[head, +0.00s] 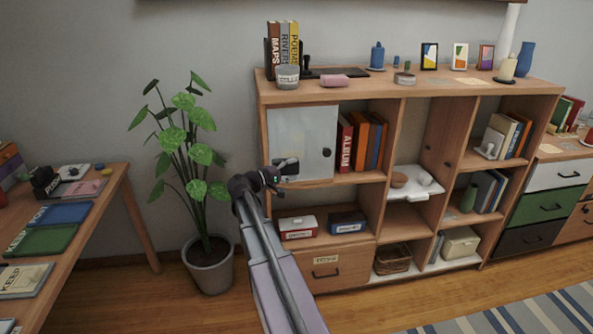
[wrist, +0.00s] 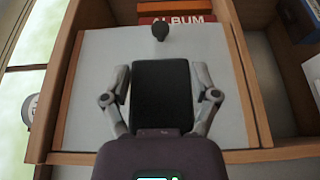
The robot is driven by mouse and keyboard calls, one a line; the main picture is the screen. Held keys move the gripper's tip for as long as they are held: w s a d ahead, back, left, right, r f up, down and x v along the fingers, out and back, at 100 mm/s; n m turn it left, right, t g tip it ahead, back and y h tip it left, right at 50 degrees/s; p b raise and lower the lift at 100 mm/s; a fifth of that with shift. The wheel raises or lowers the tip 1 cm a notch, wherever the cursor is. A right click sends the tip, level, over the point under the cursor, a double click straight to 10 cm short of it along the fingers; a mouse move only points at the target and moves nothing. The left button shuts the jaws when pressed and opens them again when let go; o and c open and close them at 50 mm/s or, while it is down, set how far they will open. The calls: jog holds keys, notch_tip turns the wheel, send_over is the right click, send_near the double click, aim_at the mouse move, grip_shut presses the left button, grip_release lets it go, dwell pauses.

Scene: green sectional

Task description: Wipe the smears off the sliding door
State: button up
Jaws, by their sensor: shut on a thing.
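The sliding door (head: 301,135) is a pale grey-white panel at the upper left of the wooden shelf unit, with a dark round knob (head: 326,152) near its right edge. In the wrist view the door (wrist: 95,75) fills the space ahead, with its knob (wrist: 161,31) at the top. I cannot make out distinct smears on it. My gripper (head: 278,176) is at the door's lower left. In the wrist view its two fingers are shut on a dark, flat-faced block (wrist: 162,95), which hides part of the door. I cannot tell whether the block touches the door.
An open compartment with upright books (head: 361,140) is right of the door. Above, the shelf top (head: 440,88) holds books, a grey jar (head: 287,77) and a pink block (head: 334,80). A potted plant (head: 210,265) stands left of the unit. Boxes (head: 297,227) sit below the door.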

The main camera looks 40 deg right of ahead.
jog(key=shift+w, duration=0.1)
jog(key=shift+w+d, duration=0.55)
jog(key=shift+w, duration=0.25)
jog(key=shift+w+d, duration=0.5)
jog(key=shift+w, duration=0.35)
jog(key=shift+w+d, duration=0.55)
jog(key=shift+w, duration=0.25)
jog(key=shift+w+d, duration=0.5)
jog(key=shift+w, duration=0.35)
jog(key=s+d, duration=0.2)
jog(key=d, duration=0.1)
jog(key=shift+s+d, duration=0.15)
dwell(0.6)
jog(key=shift+d, duration=0.1)
jog(key=shift+s+d, duration=0.5)
jog(key=shift+d, duration=0.35)
jog(key=shift+s+d, duration=0.45)
jog(key=shift+d, duration=0.35)
